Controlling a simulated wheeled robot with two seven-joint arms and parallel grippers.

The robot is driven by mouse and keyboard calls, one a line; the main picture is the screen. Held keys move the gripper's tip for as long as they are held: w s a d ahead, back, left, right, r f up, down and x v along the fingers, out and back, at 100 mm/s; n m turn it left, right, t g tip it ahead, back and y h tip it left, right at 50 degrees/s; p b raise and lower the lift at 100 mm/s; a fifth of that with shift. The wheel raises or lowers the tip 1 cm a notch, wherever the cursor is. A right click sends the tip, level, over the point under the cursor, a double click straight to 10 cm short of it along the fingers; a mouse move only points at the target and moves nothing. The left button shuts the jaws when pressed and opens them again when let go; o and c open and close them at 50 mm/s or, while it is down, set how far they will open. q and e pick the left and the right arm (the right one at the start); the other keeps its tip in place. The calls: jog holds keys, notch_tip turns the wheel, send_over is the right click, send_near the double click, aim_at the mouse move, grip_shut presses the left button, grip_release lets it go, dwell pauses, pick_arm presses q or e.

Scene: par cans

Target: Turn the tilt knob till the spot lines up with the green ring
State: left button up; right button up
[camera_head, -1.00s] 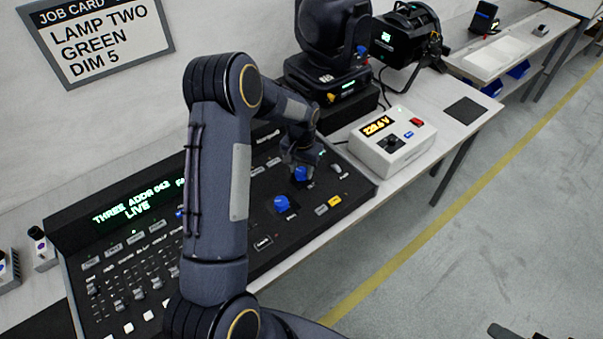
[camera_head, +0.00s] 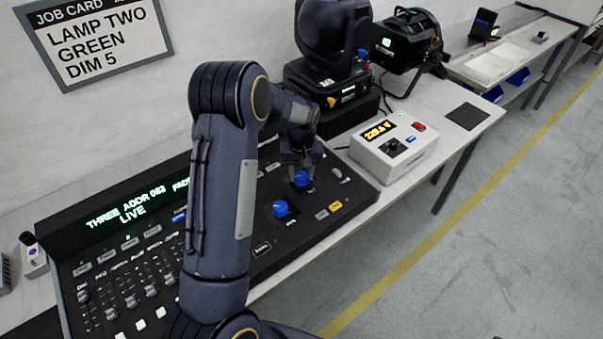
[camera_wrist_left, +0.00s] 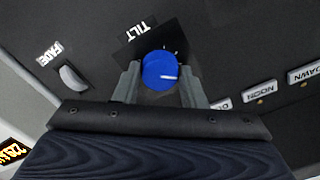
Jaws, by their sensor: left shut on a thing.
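The blue tilt knob (camera_wrist_left: 161,71) sits on the black console under a TILT label in the left wrist view. A white pointer line shows on its right side. My left gripper (camera_wrist_left: 158,82) is shut on it, one finger on each side. In the head view, my left gripper (camera_head: 300,168) reaches down onto the same tilt knob (camera_head: 302,180) at the console's right part. A second blue knob (camera_head: 281,209) stands free nearer the front. The light spot and the green ring are not in view. My right gripper is not in view.
The console (camera_head: 335,215) has a green display reading THREE and LIVE. A white meter box (camera_head: 407,158) stands to its right. A moving-head lamp (camera_head: 335,45) and a black lamp (camera_head: 408,40) stand behind. A job card (camera_head: 95,40) hangs on the wall.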

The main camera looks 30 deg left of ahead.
aim_at(301, 176)
pick_arm(q)
jog(key=o, duration=1)
notch_tip(301, 176, up, 8)
jog(key=shift+f+b, duration=0.1)
jog(key=shift+b, duration=0.3)
jog(key=s+d+r+m+t+h, duration=0.1)
jog(key=s+d+r+t+h, duration=0.1)
jog(key=s+r, duration=0.55)
jog(key=s+d+m+t, duration=0.1)
jog(key=s+d, duration=0.2)
jog(key=s, duration=0.4)
jog(key=s+d+r+m+t+h, duration=0.1)
jog(key=s+d, duration=0.2)
jog(key=s, duration=0.4)
jog(key=s+d+m+t, duration=0.1)
jog(key=s+d+m, duration=0.1)
jog(key=s, duration=0.5)
jog(key=shift+s+d+r+t+h, duration=0.15)
jog(key=shift+d+h, duration=0.05)
jog(key=shift+d, duration=0.25)
jog(key=shift+s+d+r+t+h, duration=0.1)
jog(key=shift+s+d+t+h, duration=0.1)
jog(key=shift+d, duration=0.2)
